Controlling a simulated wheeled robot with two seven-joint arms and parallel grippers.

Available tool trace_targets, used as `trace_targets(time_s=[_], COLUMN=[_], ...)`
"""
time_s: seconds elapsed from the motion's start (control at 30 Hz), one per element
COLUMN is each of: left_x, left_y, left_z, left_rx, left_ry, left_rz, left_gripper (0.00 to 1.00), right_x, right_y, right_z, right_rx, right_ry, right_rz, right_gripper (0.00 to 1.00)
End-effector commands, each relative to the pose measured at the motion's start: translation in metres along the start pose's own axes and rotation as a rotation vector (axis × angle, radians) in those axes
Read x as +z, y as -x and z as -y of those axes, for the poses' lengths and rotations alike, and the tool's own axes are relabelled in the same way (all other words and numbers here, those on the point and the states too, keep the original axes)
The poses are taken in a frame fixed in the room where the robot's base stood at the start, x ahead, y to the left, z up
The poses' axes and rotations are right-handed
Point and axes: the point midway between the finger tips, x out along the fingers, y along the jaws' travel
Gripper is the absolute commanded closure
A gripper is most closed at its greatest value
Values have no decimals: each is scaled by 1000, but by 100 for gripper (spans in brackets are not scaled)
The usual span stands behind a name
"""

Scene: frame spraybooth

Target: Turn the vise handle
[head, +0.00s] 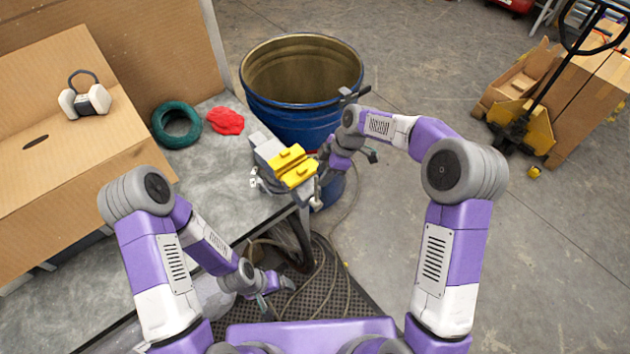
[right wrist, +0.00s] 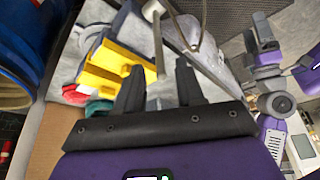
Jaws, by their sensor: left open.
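The vise (head: 268,152), grey with yellow jaws (head: 293,168), is mounted at the right corner of the grey workbench. Its thin metal handle (head: 317,200) is at the front end of the vise. In the right wrist view the handle bar (right wrist: 158,45) appears between my right fingertips, beyond or level with them; contact is not clear. My right gripper (right wrist: 158,85) is open beside the vise; in the head view (head: 325,160) its fingers are partly hard to make out. My left gripper (head: 280,284) is open, low in front of the bench, away from the vise.
A blue drum (head: 290,118) stands right behind the vise and my right forearm. A green ring (head: 176,125), a red cloth (head: 226,121) and a cardboard box (head: 60,150) with a respirator (head: 84,98) are on the bench. A hose lies on the black mat (head: 335,300).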

Motion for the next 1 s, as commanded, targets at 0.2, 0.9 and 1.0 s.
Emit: trace_targets(time_s=[0.2, 0.9, 1.0], left_x=[0, 0, 0], left_y=[4, 10, 10], left_z=[-1, -4, -4], left_rx=[0, 0, 0], left_ry=[0, 0, 0], left_rz=[0, 0, 0], left_gripper=[18, 18, 18], right_x=[-2, -2, -2], right_y=[-21, -73, -73], right_z=[1, 0, 0], right_rx=[-9, -3, -3], right_ry=[22, 18, 18], right_rz=[1, 1, 1], right_gripper=[62, 62, 77])
